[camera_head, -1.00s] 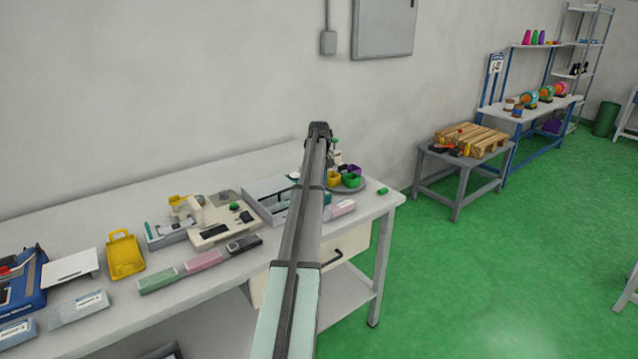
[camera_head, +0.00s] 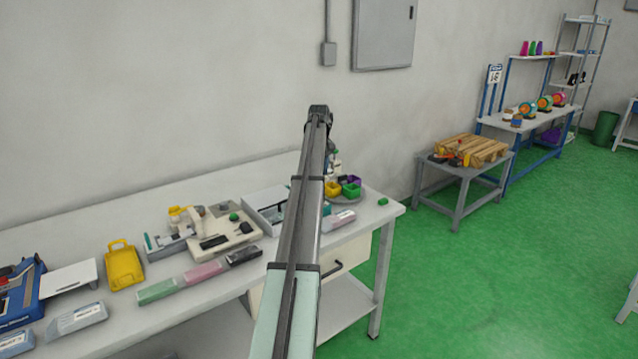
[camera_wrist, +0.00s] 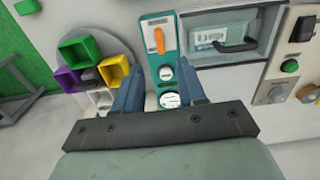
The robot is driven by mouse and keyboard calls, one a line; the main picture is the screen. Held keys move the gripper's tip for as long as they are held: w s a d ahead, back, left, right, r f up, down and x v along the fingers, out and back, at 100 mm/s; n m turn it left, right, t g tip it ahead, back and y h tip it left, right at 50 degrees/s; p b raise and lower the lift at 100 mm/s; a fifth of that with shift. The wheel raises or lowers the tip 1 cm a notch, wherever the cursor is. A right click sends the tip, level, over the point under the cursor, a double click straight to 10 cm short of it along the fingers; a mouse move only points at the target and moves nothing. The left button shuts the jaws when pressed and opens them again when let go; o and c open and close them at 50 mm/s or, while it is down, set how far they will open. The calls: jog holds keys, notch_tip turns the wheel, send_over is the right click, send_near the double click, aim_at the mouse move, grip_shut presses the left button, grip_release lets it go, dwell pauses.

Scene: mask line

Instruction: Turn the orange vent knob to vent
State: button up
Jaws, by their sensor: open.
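In the wrist view, the orange vent knob (camera_wrist: 159,40) is an upright orange lever on a teal panel (camera_wrist: 153,57), with two round white gauges (camera_wrist: 166,74) below it. My gripper (camera_wrist: 160,75) is open, its two blue-grey fingers apart on either side of the gauges. The knob lies beyond the fingertips in the picture, and nothing is between the fingers' grip. In the head view, my arm covers the knob and most of the panel, and the fingers cannot be made out.
A grey turntable with green, purple and yellow bins (camera_wrist: 80,48) is left of the panel. A grey tray with a packet and dark handle (camera_wrist: 232,38) is to its right. A box with a green button (camera_wrist: 290,66) stands further right. Green floor (camera_head: 480,280) is open beyond the workbench (camera_head: 385,215).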

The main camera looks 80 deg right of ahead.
jog(key=shift+r, duration=2.05)
